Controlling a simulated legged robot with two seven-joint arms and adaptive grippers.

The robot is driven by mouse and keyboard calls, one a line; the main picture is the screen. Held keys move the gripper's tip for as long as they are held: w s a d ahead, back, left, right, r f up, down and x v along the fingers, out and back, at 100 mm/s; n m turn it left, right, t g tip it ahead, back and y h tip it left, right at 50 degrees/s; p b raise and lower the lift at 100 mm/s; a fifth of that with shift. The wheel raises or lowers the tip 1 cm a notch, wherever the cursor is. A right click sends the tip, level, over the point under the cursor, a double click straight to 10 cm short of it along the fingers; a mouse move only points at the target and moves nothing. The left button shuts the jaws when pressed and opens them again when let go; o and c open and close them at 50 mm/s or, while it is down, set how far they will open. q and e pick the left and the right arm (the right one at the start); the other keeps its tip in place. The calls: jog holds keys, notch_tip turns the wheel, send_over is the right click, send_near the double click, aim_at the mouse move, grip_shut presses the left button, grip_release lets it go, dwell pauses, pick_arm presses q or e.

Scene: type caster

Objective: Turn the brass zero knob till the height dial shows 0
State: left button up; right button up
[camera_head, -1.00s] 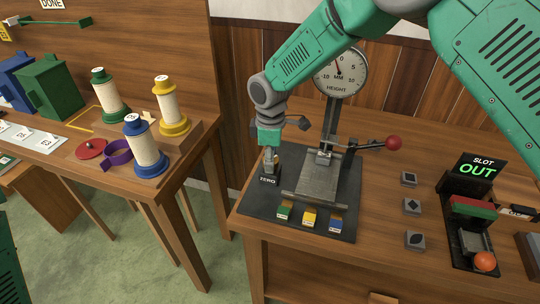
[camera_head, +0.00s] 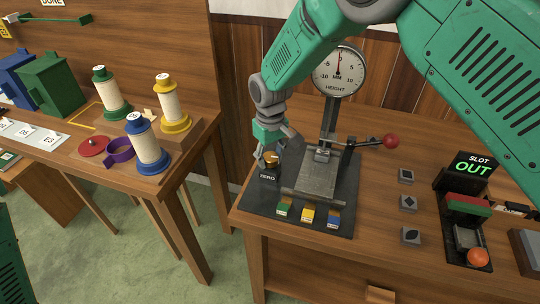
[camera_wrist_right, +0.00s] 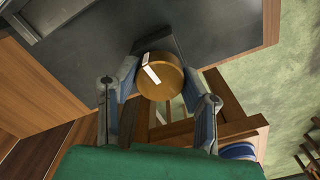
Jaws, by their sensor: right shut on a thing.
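The brass zero knob (camera_wrist_right: 168,84) is round with a white mark on its top, which points to the upper left in the wrist view. In the head view the knob (camera_head: 271,158) stands behind the ZERO label at the left of the black press base. My right gripper (camera_wrist_right: 160,78) is shut on the knob, one finger on each side. The height dial (camera_head: 339,72) is a round white face on a post at the back. Its needle points almost straight up, at or very near 0; the exact reading is too small to tell. My left gripper is out of view.
A lever with a red ball (camera_head: 391,140) sticks out right of the post. Green, yellow and blue blocks (camera_head: 308,214) line the base's front. A SLOT OUT display (camera_head: 474,164) stands at the right. Spools (camera_head: 148,150) stand on the left table.

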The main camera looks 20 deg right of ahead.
aim_at(269, 155)
jog(key=shift+w+m, duration=0.15)
jog(key=shift+m, duration=0.45)
jog(key=o, duration=1.1)
jog(key=shift+o, duration=0.2)
jog(key=shift+r, duration=0.1)
notch_tip(269, 155, up, 12)
jog(key=shift+f, duration=0.25)
jog(key=shift+w+a, duration=0.1)
